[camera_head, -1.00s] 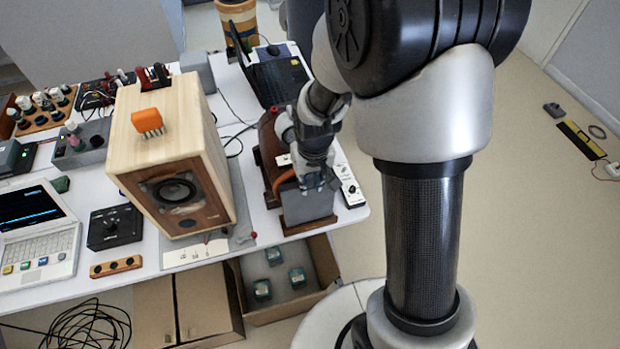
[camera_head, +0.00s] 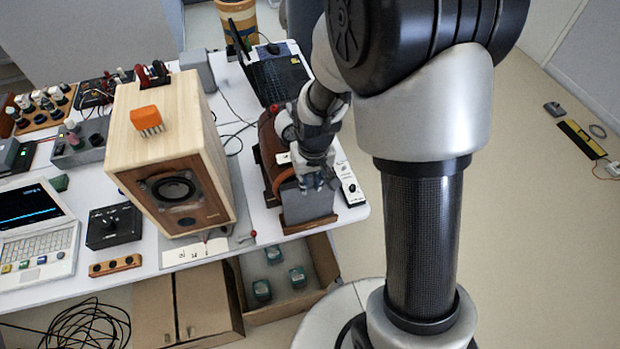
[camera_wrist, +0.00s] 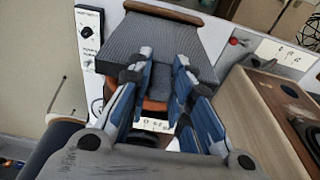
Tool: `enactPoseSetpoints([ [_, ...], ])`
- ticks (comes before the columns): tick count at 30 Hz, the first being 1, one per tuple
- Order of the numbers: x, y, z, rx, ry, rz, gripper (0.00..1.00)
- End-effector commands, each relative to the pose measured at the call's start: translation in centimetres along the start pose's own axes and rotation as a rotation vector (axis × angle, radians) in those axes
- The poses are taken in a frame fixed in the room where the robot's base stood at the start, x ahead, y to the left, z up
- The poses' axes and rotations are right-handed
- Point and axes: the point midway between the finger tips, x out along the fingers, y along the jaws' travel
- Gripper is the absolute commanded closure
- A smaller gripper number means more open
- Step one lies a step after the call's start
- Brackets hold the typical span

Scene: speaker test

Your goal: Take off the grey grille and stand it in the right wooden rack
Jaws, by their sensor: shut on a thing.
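The wooden speaker (camera_head: 183,150) stands on the table with its dark driver bare on the front. The grey grille (camera_head: 307,206) is upright at the reddish-brown wooden rack (camera_head: 309,227), at the table's right front. In the wrist view the grille (camera_wrist: 150,42) is a dark ribbed panel, with a wooden bar of the rack (camera_wrist: 163,11) along its far edge. My gripper (camera_head: 318,182) is shut on the grille's upper edge. Its blue-padded fingers (camera_wrist: 162,66) also show in the wrist view. I cannot tell whether the grille's lower edge rests fully in the slot.
A white switch box (camera_head: 350,187) lies close to the rack's right. An orange brush (camera_head: 147,119) sits on the speaker. A thin stand with a red ball (camera_head: 253,234) is between speaker and rack. An open carton (camera_head: 322,262) is below the table edge.

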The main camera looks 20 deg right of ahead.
Motion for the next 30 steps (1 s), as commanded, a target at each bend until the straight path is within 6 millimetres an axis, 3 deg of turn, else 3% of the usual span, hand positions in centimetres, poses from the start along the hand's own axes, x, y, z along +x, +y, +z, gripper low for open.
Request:
enactPoseSetpoints([
  [30, 0.84, 0.0, 0.11, 0.0, 0.0, 0.0, 1.0],
])
